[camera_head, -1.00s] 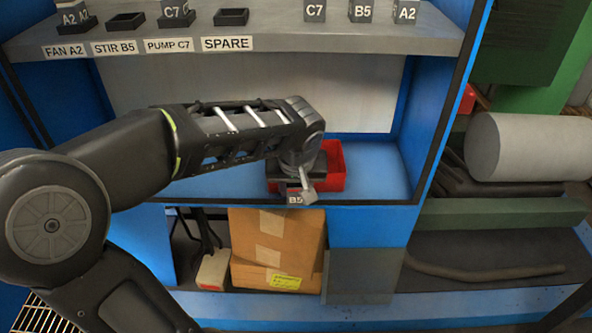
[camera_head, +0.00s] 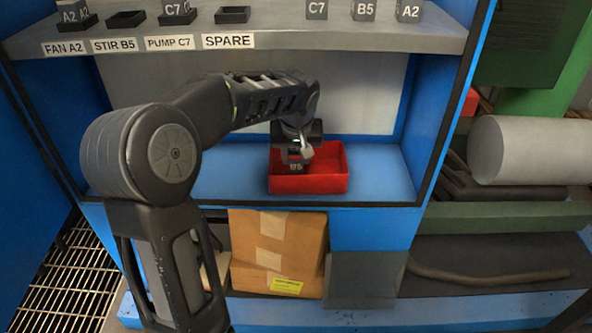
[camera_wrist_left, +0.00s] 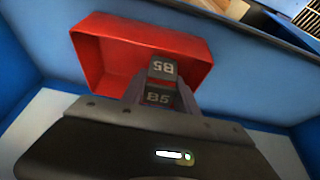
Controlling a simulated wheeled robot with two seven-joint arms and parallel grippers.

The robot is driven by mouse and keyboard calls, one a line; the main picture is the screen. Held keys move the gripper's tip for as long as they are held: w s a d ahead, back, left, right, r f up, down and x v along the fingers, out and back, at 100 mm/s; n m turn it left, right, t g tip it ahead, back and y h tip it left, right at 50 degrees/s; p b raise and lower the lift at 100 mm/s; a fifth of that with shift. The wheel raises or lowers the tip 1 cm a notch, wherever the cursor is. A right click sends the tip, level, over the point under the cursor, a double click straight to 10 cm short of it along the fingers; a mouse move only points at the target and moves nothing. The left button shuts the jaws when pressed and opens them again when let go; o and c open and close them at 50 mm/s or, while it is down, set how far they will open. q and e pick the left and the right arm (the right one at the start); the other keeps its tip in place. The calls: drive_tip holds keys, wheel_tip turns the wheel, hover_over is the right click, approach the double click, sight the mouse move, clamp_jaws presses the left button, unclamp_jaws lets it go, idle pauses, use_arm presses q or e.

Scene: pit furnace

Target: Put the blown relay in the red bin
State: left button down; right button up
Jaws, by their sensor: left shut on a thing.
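A dark grey relay marked B5 (camera_head: 296,166) is held in my left gripper (camera_head: 297,152). In the head view it shows in front of the inside of the red bin (camera_head: 310,184), at the bin's left part. In the left wrist view the relay (camera_wrist_left: 160,84) sits between the fingers, and the red bin (camera_wrist_left: 110,55) lies beyond it. My left gripper is shut on the relay; I cannot tell if the relay touches the bin floor. My right gripper is not in view.
The shelf (camera_head: 270,42) above has labelled sockets; FAN A2 and PUMP C7 hold relays, STIR B5 (camera_head: 125,19) and SPARE (camera_head: 232,14) are empty. Loose relays C7, B5 (camera_head: 363,10) and A2 stand at its right. A cardboard box (camera_head: 278,250) is below.

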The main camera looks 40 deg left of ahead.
sight(296, 170)
use_arm(q)
wheel_tip(296, 170, down, 4)
drive_tip(key=shift+f+b, duration=0.25)
drive_tip(key=shift+b, duration=0.8)
drive_tip(key=shift+w+a+f, duration=0.1)
drive_tip(key=shift+f, duration=0.2)
drive_tip(key=shift+r, duration=0.1)
drive_tip(key=shift+f+b, duration=0.25)
drive_tip(key=shift+b, duration=0.1)
drive_tip(key=c, duration=0.9)
unclamp_jaws()
drive_tip(key=shift+r, duration=0.1)
drive_tip(key=shift+r, duration=0.1)
